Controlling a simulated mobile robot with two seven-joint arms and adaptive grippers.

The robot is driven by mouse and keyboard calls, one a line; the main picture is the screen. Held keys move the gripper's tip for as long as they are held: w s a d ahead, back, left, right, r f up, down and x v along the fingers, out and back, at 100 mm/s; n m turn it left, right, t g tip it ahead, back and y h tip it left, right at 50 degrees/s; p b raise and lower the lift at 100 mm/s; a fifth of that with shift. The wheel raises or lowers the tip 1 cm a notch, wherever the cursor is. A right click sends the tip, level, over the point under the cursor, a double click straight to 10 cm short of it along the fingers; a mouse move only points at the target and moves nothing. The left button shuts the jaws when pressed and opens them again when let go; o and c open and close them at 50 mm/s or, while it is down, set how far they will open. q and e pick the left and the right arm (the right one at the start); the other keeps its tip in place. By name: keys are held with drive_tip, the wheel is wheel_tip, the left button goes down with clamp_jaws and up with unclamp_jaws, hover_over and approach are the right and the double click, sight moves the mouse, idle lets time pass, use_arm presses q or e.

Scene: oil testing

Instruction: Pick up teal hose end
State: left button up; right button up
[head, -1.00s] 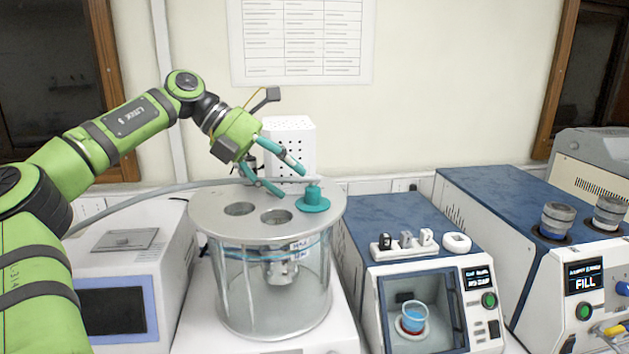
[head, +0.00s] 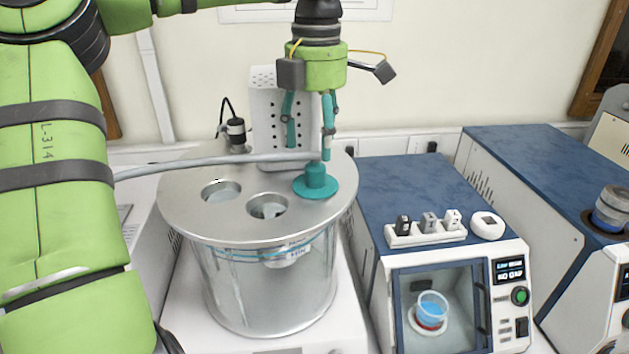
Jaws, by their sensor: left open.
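The teal hose end (head: 316,181) sits on the metal lid (head: 190,215) of the round glass vessel (head: 265,285), at the lid's right side. A grey hose (head: 215,161) runs to it from the left. My left gripper (head: 309,154) points down, with its teal fingers spread open and empty. Its fingertips appear just above and behind the hose end; I cannot tell the exact depth gap. My right gripper is not in view.
Two round holes open in the lid, the nearer one (head: 267,206) left of the hose end. A perforated white box (head: 265,110) stands behind the lid. A blue-topped machine (head: 410,190) with a beaker inside stands to the right.

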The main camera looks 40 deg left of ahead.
sight(317, 164)
use_arm(q)
drive_tip(key=shift+w+f, duration=0.15)
drive_tip(key=shift+f, duration=0.45)
drive_tip(key=f+p, duration=0.1)
drive_tip(key=f, duration=0.1)
drive_tip(key=f+p, duration=0.1)
drive_tip(key=f, duration=0.1)
drive_tip(key=shift+s+d+p, duration=0.3)
drive_tip(key=shift+d, duration=0.05)
drive_tip(key=shift+w+a+f, duration=0.15)
drive_tip(key=shift+f, duration=0.2)
drive_tip(key=c, duration=1)
drive_tip(key=shift+r, duration=0.1)
clamp_jaws()
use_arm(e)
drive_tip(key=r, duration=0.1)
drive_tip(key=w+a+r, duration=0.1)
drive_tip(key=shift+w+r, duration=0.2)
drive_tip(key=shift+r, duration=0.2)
